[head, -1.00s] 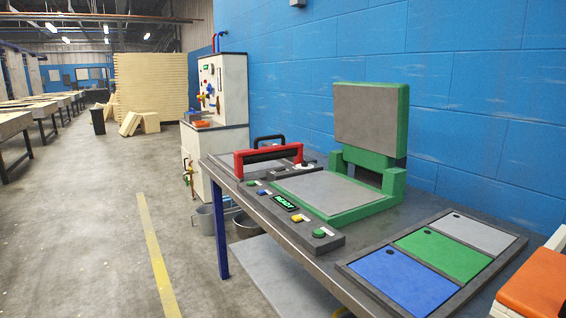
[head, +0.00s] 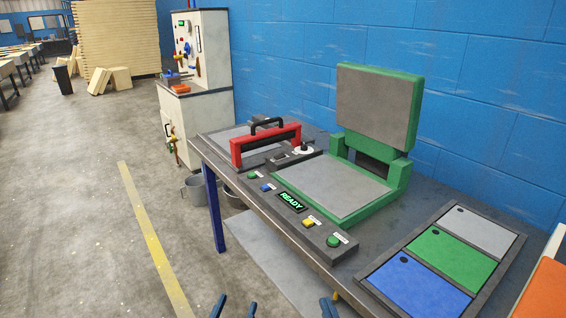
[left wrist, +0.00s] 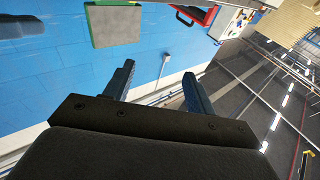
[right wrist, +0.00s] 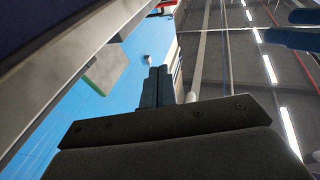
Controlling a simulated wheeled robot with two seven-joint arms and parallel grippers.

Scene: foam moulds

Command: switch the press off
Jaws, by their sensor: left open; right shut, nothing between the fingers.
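The press stands on the table with its green-framed lid (head: 376,105) raised upright and its grey lower plate (head: 327,188) exposed. Its dark control panel (head: 281,213) runs along the front edge. The display (head: 290,202) glows green with "READY". The panel carries a green button (head: 252,175), a blue button (head: 266,188), a yellow button (head: 308,223) and another green button (head: 333,241). A white dial with a dark knob (head: 304,150) sits behind the panel's far end. My left gripper (head: 234,306) is open, and my right gripper (head: 328,307) is shut and empty. Both are low in front of the table.
A tray (head: 496,283) with blue, green and grey panels lies at the right. A white cabinet (head: 205,90) and buckets (head: 194,188) stand beyond. The floor left of the table is clear.

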